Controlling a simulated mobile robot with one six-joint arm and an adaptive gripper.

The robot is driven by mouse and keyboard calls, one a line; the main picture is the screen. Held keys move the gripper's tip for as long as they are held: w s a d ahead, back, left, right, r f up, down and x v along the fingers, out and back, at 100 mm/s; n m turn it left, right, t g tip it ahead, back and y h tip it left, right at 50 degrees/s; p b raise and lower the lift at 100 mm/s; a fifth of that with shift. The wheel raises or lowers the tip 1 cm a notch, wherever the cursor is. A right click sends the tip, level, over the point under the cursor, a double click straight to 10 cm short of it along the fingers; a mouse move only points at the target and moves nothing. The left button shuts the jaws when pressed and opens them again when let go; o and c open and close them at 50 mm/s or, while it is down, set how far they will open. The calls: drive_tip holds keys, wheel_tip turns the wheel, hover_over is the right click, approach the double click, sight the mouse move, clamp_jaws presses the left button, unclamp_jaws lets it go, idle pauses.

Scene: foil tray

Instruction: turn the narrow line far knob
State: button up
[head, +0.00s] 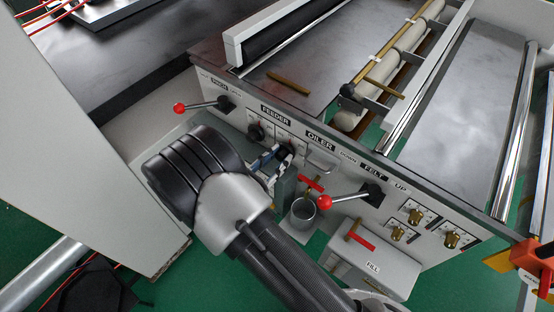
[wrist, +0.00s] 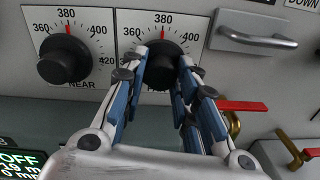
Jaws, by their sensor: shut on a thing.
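The far knob (wrist: 162,70) is the black round knob on the right dial plate in the wrist view. Its red mark points up near 380, and the lettering under it is mostly hidden by my fingers. My gripper (wrist: 163,62) is shut on this knob, one finger on each side. In the head view my gripper (head: 275,158) reaches the front panel under the FEEDER and OILER labels, and the far knob (head: 287,147) is partly covered there. The near knob (wrist: 64,59) stands to the left, its mark near 380, apart from my fingers.
A metal handle (wrist: 255,40) sits right of the far knob. Red-handled valves (wrist: 242,107) are lower right. In the head view, red-ball levers stick out at left (head: 180,108) and right (head: 325,202), and a metal cup (head: 303,211) is below.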

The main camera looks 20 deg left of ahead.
drive_tip(key=o, duration=1.1)
drive_tip(key=shift+c, duration=0.2)
drive_tip(key=shift+s, duration=0.1)
drive_tip(key=v, duration=1.2)
